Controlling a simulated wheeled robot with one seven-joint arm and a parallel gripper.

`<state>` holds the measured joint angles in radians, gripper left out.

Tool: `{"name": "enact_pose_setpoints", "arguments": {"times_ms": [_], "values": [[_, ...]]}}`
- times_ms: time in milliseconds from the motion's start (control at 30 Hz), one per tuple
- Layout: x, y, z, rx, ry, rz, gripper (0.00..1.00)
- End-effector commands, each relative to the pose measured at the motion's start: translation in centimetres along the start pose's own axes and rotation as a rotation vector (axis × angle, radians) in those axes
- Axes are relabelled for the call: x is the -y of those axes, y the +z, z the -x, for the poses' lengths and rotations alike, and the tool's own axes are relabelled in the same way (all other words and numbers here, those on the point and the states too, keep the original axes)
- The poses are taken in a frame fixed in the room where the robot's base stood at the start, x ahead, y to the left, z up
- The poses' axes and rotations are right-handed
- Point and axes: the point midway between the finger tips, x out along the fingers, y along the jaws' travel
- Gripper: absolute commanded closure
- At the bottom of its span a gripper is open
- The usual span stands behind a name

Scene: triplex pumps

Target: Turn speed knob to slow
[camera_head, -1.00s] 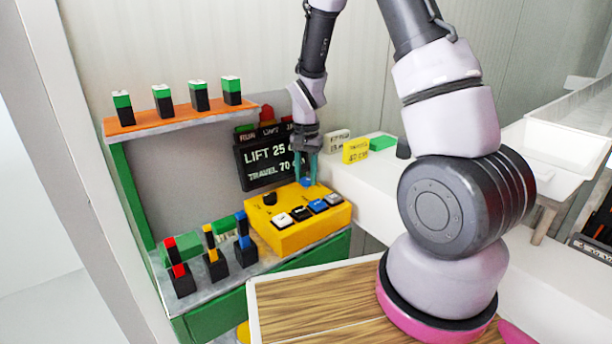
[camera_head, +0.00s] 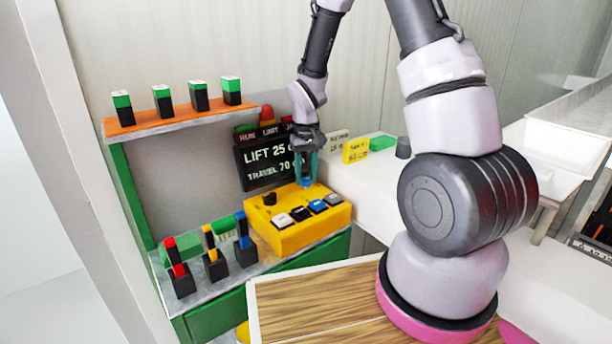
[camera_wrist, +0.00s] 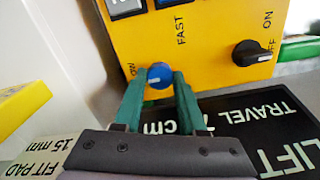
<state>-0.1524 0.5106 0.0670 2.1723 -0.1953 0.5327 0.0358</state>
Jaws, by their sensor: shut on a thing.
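The yellow control box (camera_head: 290,232) stands on the green-framed bench. The blue speed knob (camera_wrist: 160,75) is on the box's edge nearest the wrist in the wrist view, with the word FAST to one side and a partly hidden word to the other. In the head view, my gripper (camera_head: 307,180) reaches down to the back of the box, and the knob is mostly hidden there.
A black ON/OFF knob (camera_wrist: 252,53) sits beside the blue knob. Several push buttons (camera_head: 318,206) line the box front. A black LIFT/TRAVEL sign (camera_head: 265,165) stands close behind. Three coloured levers (camera_head: 213,252) stand left of the box.

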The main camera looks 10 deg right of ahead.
Motion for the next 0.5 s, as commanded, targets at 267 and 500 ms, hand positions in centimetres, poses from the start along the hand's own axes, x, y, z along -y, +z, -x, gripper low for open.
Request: {"name": "enact_pose_setpoints", "arguments": {"times_ms": [267,500], "values": [[-0.03,-0.11,0.07,-0.003,0.0,0.016,1.0],[-0.02,-0.11,0.07,-0.003,0.0,0.016,0.52]]}}
